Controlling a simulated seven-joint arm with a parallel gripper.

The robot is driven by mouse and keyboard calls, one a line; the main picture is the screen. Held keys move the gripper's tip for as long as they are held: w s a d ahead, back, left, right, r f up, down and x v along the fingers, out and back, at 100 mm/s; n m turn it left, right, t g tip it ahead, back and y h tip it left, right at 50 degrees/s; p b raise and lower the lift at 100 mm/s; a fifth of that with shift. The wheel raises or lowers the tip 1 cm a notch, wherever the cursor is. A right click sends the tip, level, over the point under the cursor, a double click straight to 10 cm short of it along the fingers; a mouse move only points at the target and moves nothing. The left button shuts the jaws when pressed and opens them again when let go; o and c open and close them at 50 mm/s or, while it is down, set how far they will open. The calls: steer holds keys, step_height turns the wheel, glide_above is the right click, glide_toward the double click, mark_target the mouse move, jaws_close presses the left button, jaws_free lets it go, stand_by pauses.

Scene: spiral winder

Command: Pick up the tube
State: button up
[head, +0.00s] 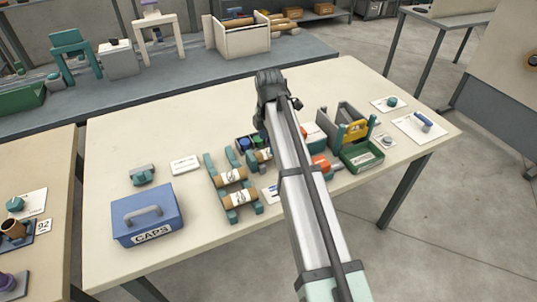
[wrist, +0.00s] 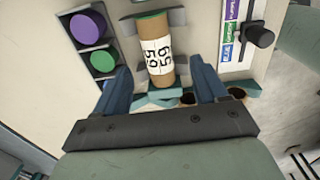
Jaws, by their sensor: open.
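My gripper (wrist: 158,75) is open, with one blue finger on each side of the tube's line and nothing held. In the head view several tubes lie on teal racks: one in the middle (head: 231,175), one nearer (head: 240,197) and one by the caps tray, partly hidden (head: 264,155). My arm covers part of that area, and my fingertips are hard to make out there.
A dark tray with a purple cap (wrist: 87,28) and a green cap (wrist: 103,61) lies left of the tube. A black knob (wrist: 258,35) stands at right. In the head view, a blue CAPS box (head: 148,213) and a green bin (head: 362,156) flank the racks. The table's back left is clear.

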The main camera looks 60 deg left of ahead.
steer(key=shift+a+f, duration=0.2)
steer(key=shift+f, duration=2.7)
steer(key=c, duration=1.2)
